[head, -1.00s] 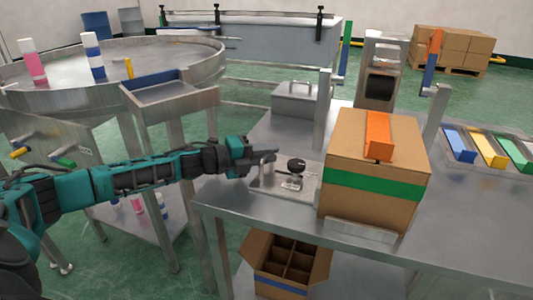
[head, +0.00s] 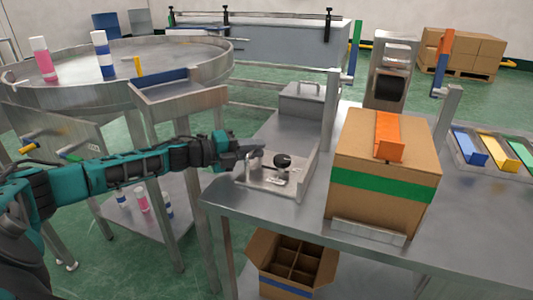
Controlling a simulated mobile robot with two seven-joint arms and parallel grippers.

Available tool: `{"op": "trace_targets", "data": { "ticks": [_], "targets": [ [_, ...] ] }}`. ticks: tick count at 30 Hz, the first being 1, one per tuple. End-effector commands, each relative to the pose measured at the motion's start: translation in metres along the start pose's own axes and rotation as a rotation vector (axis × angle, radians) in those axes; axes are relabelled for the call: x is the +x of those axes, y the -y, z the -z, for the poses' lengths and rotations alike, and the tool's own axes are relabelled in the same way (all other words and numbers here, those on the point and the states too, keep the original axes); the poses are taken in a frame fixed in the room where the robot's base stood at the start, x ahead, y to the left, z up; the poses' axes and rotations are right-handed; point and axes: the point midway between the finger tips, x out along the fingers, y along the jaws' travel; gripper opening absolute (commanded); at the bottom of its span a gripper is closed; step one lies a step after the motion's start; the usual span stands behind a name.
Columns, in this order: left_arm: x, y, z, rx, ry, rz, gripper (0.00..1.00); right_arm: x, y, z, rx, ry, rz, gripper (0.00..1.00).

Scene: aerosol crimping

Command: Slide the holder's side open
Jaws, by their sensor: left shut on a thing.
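The holder (head: 272,180) is a small metal fixture with a black round knob (head: 283,160), on a flat plate near the front left part of the steel table. A short metal upright, which looks like the holder's side, stands at its left. My left gripper (head: 254,151) reaches in from the left, at the top of this upright. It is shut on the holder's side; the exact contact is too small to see. My right gripper is not in view.
A cardboard box (head: 385,187) with a green band stands right of the holder. A raised metal strip (head: 309,172) lies between them. A grey lidded case (head: 308,103) sits behind. A divided carton (head: 290,265) is below the table.

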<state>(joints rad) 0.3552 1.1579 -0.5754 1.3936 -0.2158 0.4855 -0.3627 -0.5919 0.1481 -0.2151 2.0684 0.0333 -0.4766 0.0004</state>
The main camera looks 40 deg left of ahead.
Motion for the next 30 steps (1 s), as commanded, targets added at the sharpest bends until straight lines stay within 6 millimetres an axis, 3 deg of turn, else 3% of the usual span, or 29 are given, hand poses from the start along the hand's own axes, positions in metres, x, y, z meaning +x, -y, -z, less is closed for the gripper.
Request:
{"op": "trace_targets", "data": {
  "ticks": [8, 9, 15, 23, 30],
  "targets": [
    [-0.004, -0.001, -0.005, 0.003, 0.008, -0.006, 0.0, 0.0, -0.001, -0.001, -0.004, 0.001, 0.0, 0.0],
    [-0.004, -0.001, -0.006, 0.004, 0.009, -0.007, 0.2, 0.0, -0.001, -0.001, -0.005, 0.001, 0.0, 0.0],
    [-0.004, -0.001, -0.005, 0.003, 0.007, -0.006, 0.37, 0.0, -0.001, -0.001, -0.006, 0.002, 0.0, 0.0],
    [-0.004, -0.001, -0.003, 0.002, 0.004, -0.005, 0.37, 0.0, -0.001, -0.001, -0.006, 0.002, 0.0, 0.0],
    [-0.02, -0.003, -0.003, 0.0, 0.004, -0.008, 0.37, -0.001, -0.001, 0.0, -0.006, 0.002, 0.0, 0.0]
  ]
}}
